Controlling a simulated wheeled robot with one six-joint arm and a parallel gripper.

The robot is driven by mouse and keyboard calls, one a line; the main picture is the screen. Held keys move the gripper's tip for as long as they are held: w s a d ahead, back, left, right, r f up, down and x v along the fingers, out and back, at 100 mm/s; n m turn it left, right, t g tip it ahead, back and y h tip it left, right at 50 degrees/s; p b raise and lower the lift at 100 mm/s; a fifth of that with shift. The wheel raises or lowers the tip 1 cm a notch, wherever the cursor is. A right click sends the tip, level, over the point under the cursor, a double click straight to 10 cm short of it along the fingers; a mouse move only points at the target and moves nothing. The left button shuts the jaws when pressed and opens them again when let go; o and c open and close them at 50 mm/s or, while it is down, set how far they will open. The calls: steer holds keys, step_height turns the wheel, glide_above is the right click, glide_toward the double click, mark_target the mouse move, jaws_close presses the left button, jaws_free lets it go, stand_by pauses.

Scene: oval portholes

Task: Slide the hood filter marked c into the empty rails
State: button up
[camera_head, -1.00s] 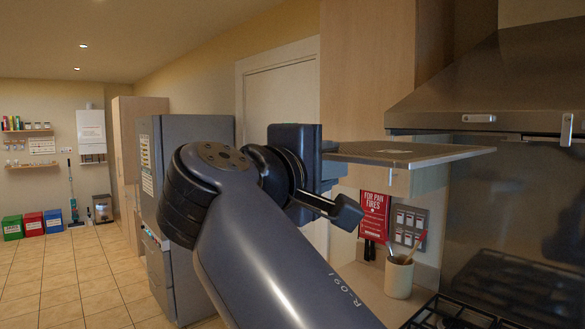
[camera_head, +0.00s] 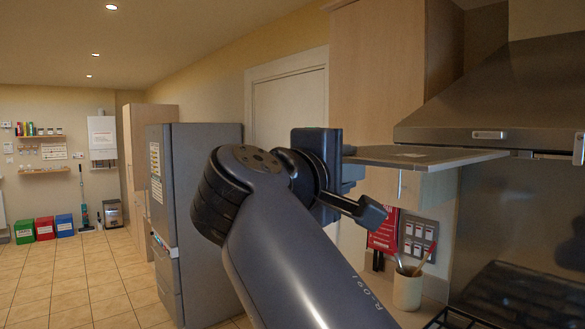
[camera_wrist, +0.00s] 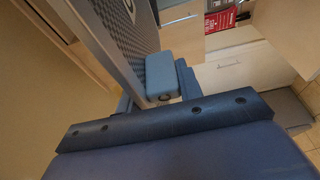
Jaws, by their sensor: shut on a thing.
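The hood filter (camera_head: 420,157) is a flat grey metal panel held nearly level, left of the range hood (camera_head: 500,90). Its right end reaches just beneath the hood's lower front edge in the picture. My gripper (camera_head: 352,172) is shut on the filter's left end, mostly hidden behind my wrist. In the wrist view my gripper (camera_wrist: 172,80) grips the edge of the filter (camera_wrist: 105,40), which shows mesh and part of a pale round mark, cut off at the top. A rail-like strip (camera_head: 545,155) shows under the hood; whether the rails are empty is hidden.
A wooden wall cabinet (camera_head: 385,70) stands behind the filter. Below are a red sign (camera_head: 383,230), switches (camera_head: 419,238), a utensil pot (camera_head: 407,290) and the hob (camera_head: 500,300). A grey fridge (camera_head: 200,215) stands left. The tiled floor (camera_head: 90,275) at left is open.

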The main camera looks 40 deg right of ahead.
mark_target(362, 168)
steer(key=shift+s+f, duration=0.1)
steer(key=shift+f, duration=0.05)
steer(key=shift+d, duration=1.4)
steer(key=shift+x, duration=0.8)
steer(key=shift+s+d, duration=0.1)
steer(key=shift+d, duration=0.05)
steer(key=shift+d+p, duration=0.5)
steer(key=shift+d, duration=0.95)
